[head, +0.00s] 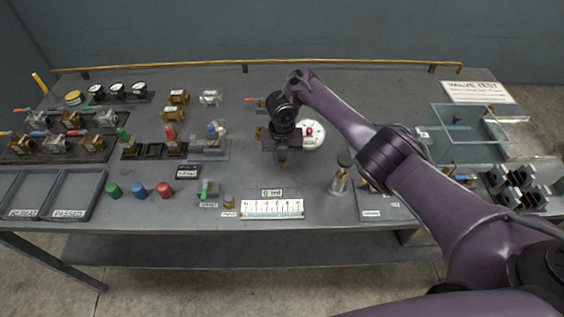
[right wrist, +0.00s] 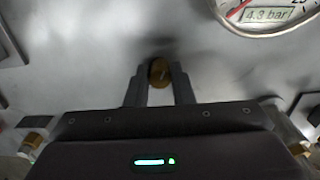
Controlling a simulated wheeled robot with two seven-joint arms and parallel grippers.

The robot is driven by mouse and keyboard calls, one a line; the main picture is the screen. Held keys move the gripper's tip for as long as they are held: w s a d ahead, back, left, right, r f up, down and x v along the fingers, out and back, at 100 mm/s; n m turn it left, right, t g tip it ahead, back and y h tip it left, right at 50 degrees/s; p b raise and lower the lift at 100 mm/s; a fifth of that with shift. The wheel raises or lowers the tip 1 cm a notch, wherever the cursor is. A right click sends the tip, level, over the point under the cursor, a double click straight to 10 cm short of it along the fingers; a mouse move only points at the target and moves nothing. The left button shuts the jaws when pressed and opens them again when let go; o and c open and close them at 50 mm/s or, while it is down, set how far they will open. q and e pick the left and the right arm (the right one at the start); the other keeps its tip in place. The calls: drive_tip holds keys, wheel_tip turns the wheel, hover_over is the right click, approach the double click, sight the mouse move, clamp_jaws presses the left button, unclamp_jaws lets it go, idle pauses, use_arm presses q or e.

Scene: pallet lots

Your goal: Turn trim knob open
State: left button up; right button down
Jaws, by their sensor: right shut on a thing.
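The trim knob, a small brass knob with a slot-like mark (right wrist: 159,72), sits between the fingers of my right gripper (right wrist: 160,85) in the right wrist view. The fingers are shut on it from both sides, over a grey metal surface. In the head view my right gripper (head: 282,161) points down at the middle of the bench and its arm comes in from the right. A round white gauge (head: 312,136) stands just right of it. In the wrist view the gauge (right wrist: 262,12) reads about 4.3 bar. My left gripper is out of view.
Valves on dark racks (head: 60,145) fill the left of the bench. Red, green and blue caps (head: 138,190) lie near the front. A clear-walled box (head: 470,130) is at the right. The back centre is clear.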

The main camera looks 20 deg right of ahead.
sight(282, 160)
drive_tip(key=n+b, duration=0.1)
drive_tip(key=n, duration=0.2)
drive_tip(key=shift+s+f+n, duration=0.1)
drive_tip(key=shift+f+n, duration=0.05)
drive_tip(key=shift+n, duration=0.15)
idle(0.3)
drive_tip(key=c, duration=1.3)
unclamp_jaws()
drive_tip(key=shift+o, duration=0.2)
wheel_tip(282, 160, up, 8)
drive_tip(key=p, duration=0.7)
